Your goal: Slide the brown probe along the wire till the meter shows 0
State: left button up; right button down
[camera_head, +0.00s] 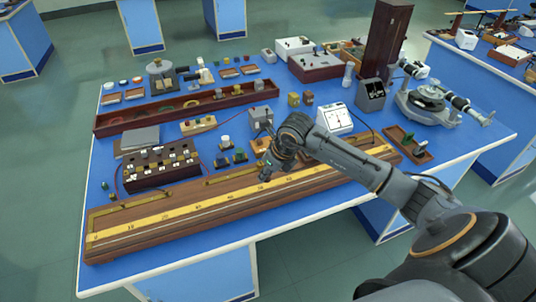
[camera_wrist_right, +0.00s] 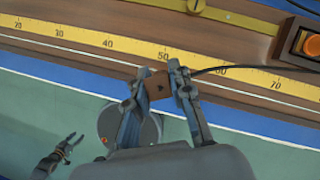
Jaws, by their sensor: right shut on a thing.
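My right gripper (camera_wrist_right: 165,78) is shut on the brown probe (camera_wrist_right: 158,86), a small brown block, at the thin pale wire (camera_wrist_right: 80,51), just below the 50 mark of the yellow scale. Whether the probe's tip touches the wire is hidden. My left gripper (camera_wrist_right: 64,148) shows small at the lower left of the wrist view, open and empty.
A dark lead (camera_wrist_right: 225,68) runs rightward from the probe. An orange-buttoned wooden block (camera_wrist_right: 306,42) is at the wrist view's right edge. A resistance box (camera_head: 160,168) stands behind the board's left part. The table's front edge (camera_head: 180,268) runs close before the board.

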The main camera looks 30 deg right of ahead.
aim_at(261, 193)
jog(key=shift+a+f, duration=0.2)
jog(key=shift+a, duration=0.3)
jog(key=shift+a+f, duration=0.15)
jog(key=shift+a, duration=0.05)
jog(key=shift+w+d+f, duration=0.1)
jog(key=shift+d+f, duration=0.05)
jog(key=shift+f, duration=0.35)
jog(key=shift+f+b, duration=0.3)
jog(key=shift+b, duration=0.1)
jog(key=shift+f+b, duration=0.45)
jog(key=shift+f, duration=0.3)
notch_tip(261, 193, down, 2)
jog(key=shift+f+b, duration=0.1)
jog(key=shift+b, duration=0.65)
jog(key=shift+f+b, duration=0.25)
jog(key=shift+b, duration=0.05)
pick_arm(q)
jog(key=f, duration=0.3)
jog(key=shift+w+d+f, duration=0.2)
jog(key=shift+w+d, duration=0.1)
jog(key=shift+d, duration=0.1)
pick_arm(e)
jog(key=shift+f, duration=0.1)
pick_arm(q)
jog(key=shift+f+b, duration=0.2)
jog(key=shift+b, duration=0.1)
pick_arm(e)
jog(key=shift+f, duration=0.1)
